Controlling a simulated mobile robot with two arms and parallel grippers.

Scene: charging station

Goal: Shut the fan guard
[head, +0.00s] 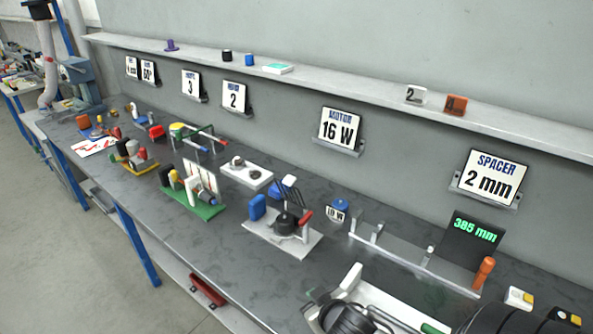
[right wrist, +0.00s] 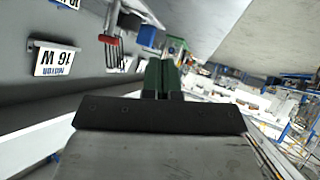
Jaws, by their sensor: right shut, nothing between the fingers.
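The fan (head: 284,224) is a dark round body on a white base plate (head: 262,230) in the middle of the bench. Its guard (head: 290,194) shows as thin black ribs standing up above the fan, so it looks open. A red handle (head: 306,216) is beside it. In the right wrist view, black ribs (right wrist: 114,52) and a red part (right wrist: 108,39) show up and left of the fingers. My right gripper (right wrist: 161,66) shows in that view, its dark green fingers together and empty, apart from the ribs. My left gripper is not in view.
Blue blocks (head: 258,207) stand on and by the fan's plate. A green-based fixture (head: 205,208) stands to its left, a long metal rail (head: 405,262) to its right. Signs and a shelf (head: 330,78) line the wall. Bare bench lies in front.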

